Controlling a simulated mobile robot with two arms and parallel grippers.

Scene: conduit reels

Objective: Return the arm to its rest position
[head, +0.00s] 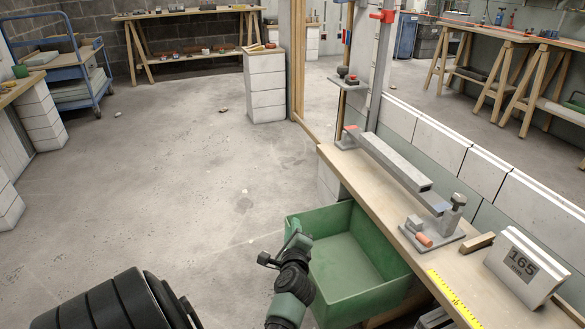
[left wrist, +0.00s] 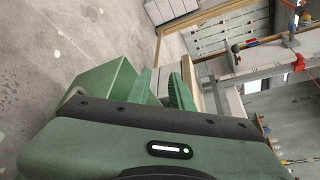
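My left arm comes in at the bottom middle of the head view, green with dark joints. Its gripper (head: 296,238) is at the left side of the green bin (head: 355,258), overlapping its rim in the picture. In the left wrist view, the two green fingers of my left gripper (left wrist: 164,84) stand apart with a gap between them. Nothing shows held there. The green bin also shows at the left of the fingers (left wrist: 98,82). Whether the gripper touches the bin I cannot tell. My right gripper is not in view.
A wooden bench (head: 375,190) with a long grey bar, a clamp fixture (head: 432,235), a yellow ruler (head: 455,298) and a block marked 165 (head: 522,262) runs along the right. A blue trolley (head: 75,70) stands far left. The concrete floor (head: 170,180) is mostly clear.

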